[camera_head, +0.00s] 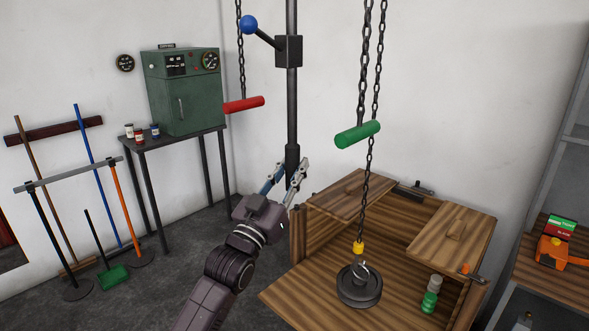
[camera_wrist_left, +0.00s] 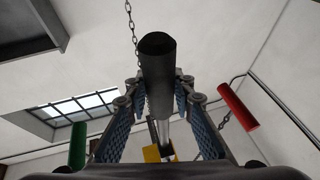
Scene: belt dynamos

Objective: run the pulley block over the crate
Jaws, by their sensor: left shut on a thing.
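My left gripper (camera_head: 286,176) is shut on the dark grip (camera_head: 292,158) at the lower end of a hanging vertical pole. In the left wrist view, the grip (camera_wrist_left: 158,75) stands between the blue-padded fingers. A yellow part (camera_wrist_left: 158,152) shows behind it; I cannot tell if it is the pulley block. A chain (camera_head: 367,190) with a yellow hook fitting (camera_head: 358,248) hangs with a dark round weight (camera_head: 359,287) below it. My right gripper is not in view.
A red handle (camera_head: 244,104) and a green handle (camera_head: 358,134) hang on chains. A blue-knobbed lever (camera_head: 248,25) juts from the pole. A green cabinet (camera_head: 184,92) and tools stand left; a shelf (camera_head: 555,282) stands right.

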